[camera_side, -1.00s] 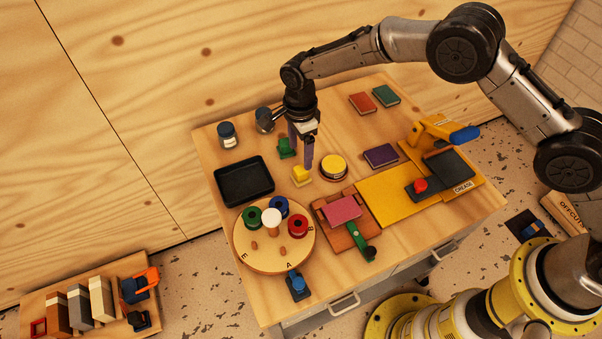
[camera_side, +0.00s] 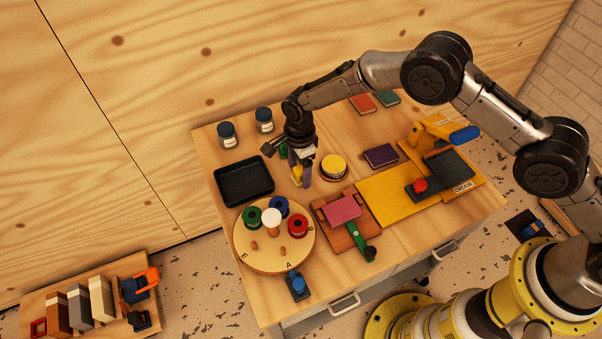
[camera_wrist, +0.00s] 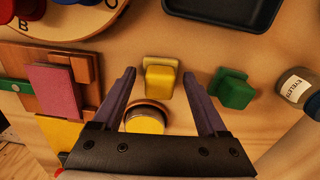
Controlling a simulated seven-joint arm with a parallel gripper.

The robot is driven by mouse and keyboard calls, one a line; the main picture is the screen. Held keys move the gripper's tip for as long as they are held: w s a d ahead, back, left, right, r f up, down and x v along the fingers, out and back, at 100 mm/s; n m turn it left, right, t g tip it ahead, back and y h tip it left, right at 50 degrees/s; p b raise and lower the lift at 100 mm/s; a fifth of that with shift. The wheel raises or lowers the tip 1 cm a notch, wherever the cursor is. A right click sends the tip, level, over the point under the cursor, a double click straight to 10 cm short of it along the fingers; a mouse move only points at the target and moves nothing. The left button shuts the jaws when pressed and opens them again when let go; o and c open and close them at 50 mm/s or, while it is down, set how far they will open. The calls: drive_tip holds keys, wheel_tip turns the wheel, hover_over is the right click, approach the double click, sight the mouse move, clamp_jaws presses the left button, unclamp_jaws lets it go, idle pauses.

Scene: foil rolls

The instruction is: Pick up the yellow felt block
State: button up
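The yellow felt block (camera_wrist: 159,82) lies on the table, with a paler yellow part around its edge. In the side view the yellow felt block (camera_side: 296,174) is partly hidden behind my gripper's fingers. My gripper (camera_wrist: 160,85) is open, its two purple fingers spread wide with nothing held. In the wrist view the block sits between the lines of the fingers, at about the level of their tips or just past them. In the side view my gripper (camera_side: 300,180) hangs pointing down right by the block; contact cannot be told.
A green block (camera_wrist: 232,90) stands beside the yellow one. A round tin with a yellow top (camera_side: 334,167) is close on the right. A black tray (camera_side: 221,190) lies left, a round board with coloured rolls (camera_side: 264,258) in front, and jars (camera_side: 227,135) behind.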

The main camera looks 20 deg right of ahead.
sight(300, 169)
clamp_jaws()
drive_tip(key=shift+r, duration=0.1)
drive_tip(key=shift+r, duration=0.45)
wheel_tip(300, 169, up, 2)
drive_tip(key=shift+r, duration=0.25)
drive_tip(key=s+d+r, duration=0.6)
drive_tip(key=s+r, duration=0.3)
drive_tip(key=s, duration=0.3)
drive_tip(key=shift+s+d+r, duration=0.15)
drive_tip(key=shift+d+r, duration=0.05)
drive_tip(key=shift+d, duration=0.2)
